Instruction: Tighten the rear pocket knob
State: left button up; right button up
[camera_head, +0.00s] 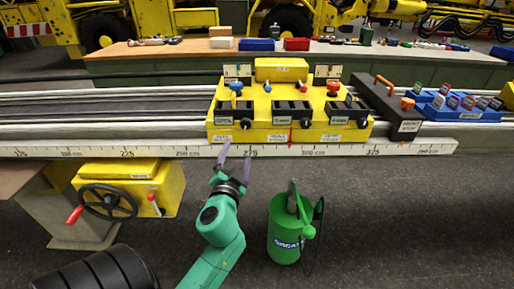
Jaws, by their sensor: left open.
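A yellow fixture (263,128) sits on the rail bench, with three black pockets along its front. Each pocket has a small dark knob at its lower right: a left knob (246,123), a middle knob (305,123) and a right knob (362,123). The labels under the pockets are too small to read, so I cannot tell which is the rear one. My left gripper (236,158) is open and empty, with its fingers pointing up, in front of the ruler edge and below the left pocket. It appears apart from the knobs. My right gripper is out of view.
A white ruler (400,149) runs along the bench's front edge. A green can (284,238) stands on the floor right of my arm. A yellow box with a black handwheel (108,202) is at left. A black block (390,108) and blue tray (458,110) sit right of the fixture.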

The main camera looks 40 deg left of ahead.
pick_arm(q)
jog(key=p, duration=0.2)
send_near(246, 125)
jog(key=x, duration=0.8)
jog(key=shift+p, duration=0.3)
jog(key=shift+w+a, duration=0.25)
jog(key=shift+w, duration=0.05)
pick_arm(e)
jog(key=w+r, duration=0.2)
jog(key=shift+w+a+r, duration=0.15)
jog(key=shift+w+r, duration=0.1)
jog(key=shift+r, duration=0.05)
pick_arm(q)
jog(key=shift+c, duration=0.3)
grip_shut()
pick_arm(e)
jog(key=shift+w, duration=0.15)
